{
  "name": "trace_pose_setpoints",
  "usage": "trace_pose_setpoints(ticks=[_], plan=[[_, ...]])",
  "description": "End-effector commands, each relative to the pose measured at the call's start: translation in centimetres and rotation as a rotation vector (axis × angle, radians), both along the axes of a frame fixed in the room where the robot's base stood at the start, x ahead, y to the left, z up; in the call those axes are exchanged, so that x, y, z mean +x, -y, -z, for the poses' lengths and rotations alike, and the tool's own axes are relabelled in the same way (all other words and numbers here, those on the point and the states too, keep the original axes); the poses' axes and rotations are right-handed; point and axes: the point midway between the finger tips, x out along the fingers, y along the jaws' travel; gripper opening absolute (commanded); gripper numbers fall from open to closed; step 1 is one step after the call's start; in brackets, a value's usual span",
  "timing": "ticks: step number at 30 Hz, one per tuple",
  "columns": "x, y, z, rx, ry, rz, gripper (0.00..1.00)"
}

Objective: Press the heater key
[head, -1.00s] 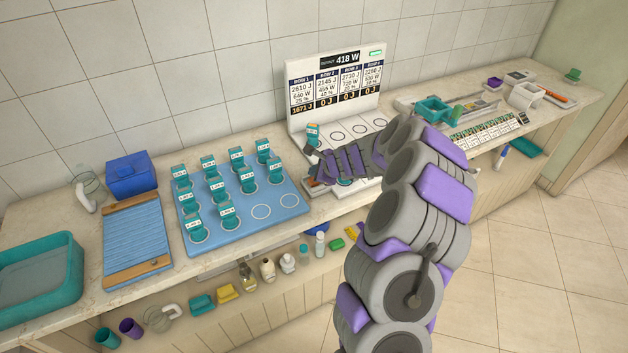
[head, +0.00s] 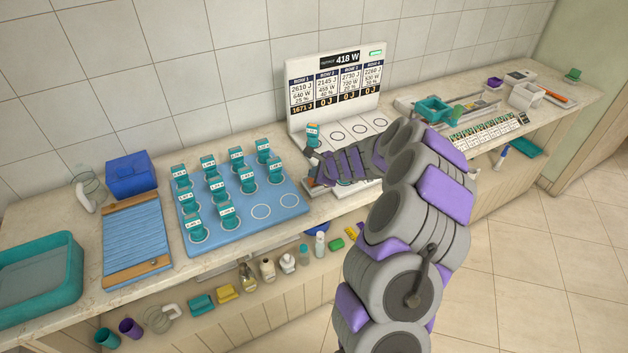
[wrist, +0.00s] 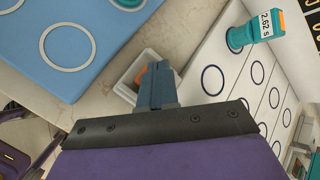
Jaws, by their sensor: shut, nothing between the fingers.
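My gripper (head: 318,178) is shut and empty, low at the front left corner of the white display station (head: 334,118). In the wrist view its closed blue-grey fingers (wrist: 158,78) reach over a small white-rimmed box (wrist: 122,86) with an orange part (wrist: 140,76) inside. This may be the heater key; no label on it is readable. The fingers cover much of it, and I cannot tell whether they touch it. The station's screen reads 418 W, with 1671 J under row 1 and 0 J under the other rows.
A teal piece with an orange top (head: 313,133) stands on the station's ringed base; it also shows in the wrist view (wrist: 242,36). A blue board (head: 287,222) with several teal labelled pieces is to the left, its two front right rings empty.

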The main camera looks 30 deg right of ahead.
Motion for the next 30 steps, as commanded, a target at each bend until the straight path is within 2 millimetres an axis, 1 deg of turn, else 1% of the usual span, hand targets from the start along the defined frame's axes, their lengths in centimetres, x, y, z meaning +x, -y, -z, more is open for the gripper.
trace_pose_setpoints(ticks=[30], plan=[[0.0,-0.01,1.0,0.0,0.0,0.0,0.0]])
